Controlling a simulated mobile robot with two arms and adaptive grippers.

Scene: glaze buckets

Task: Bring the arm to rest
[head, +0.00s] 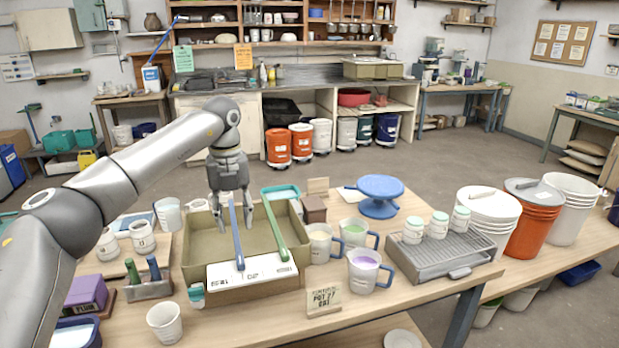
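My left arm comes in from the left, and my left gripper (231,226) points down over the tan tray (192,262). Its two fingers look spread apart, with a gap between them. A tool with a blue handle (236,238) shows in front of the gap. I cannot tell whether the fingers touch it, but they do not look closed on it. A tool with a green handle (274,226) lies to the right, apart from the gripper. My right gripper is not in view.
Pitchers (364,270) and a small sign (324,301) stand right of the tray. A blue turntable (380,196), a grey ribbed rack (443,256) with jars and stacked buckets (533,227) are further right. A white cup (164,322) and a purple box (87,294) are front left.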

